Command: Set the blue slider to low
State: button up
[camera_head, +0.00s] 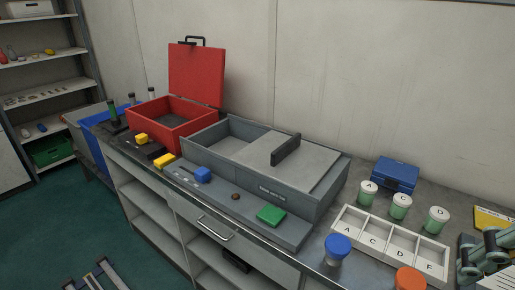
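The blue slider (203,174) is a small blue block on the low grey panel (222,192) along the front of the bench. It sits on the left part of the panel, right of a yellow block (165,160). Small pale marks lie on the panel just left and in front of it; they are too small to read, so I cannot tell which setting it is at. A grey-green jointed mechanism (486,258), cut off at the right edge, may be part of my arm and gripper. It is far right of the blue slider; its fingertips are not clear.
A brown knob (235,197) and green block (270,214) are right of the slider. Behind it stands a grey box with a raised handle (286,149); an open red box (175,118) is behind left. Jars, a lettered white tray (347,213) and a blue-lidded cup (337,246) stand right.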

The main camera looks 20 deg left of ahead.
jog(key=w+a+r+g+y+p, duration=0.1)
jog(key=w+a+r+p, duration=0.3)
jog(key=w, duration=0.3)
jog(key=w+a+r+p, duration=0.2)
jog(key=w+a+r, duration=0.2)
jog(key=w+a, duration=0.3)
jog(key=w+a+r+g+y+p, duration=0.15)
jog(key=w+a+p, duration=0.45)
jog(key=w+a, duration=0.9)
jog(key=m+g+h+p, duration=0.1)
jog(key=m+h+p, duration=0.2)
jog(key=p, duration=0.5)
send_over(202, 170)
notch_tip(202, 170, down, 21)
jog(key=shift+r, duration=0.15)
jog(key=shift+f+p, duration=0.35)
jog(key=shift+f, duration=6.55)
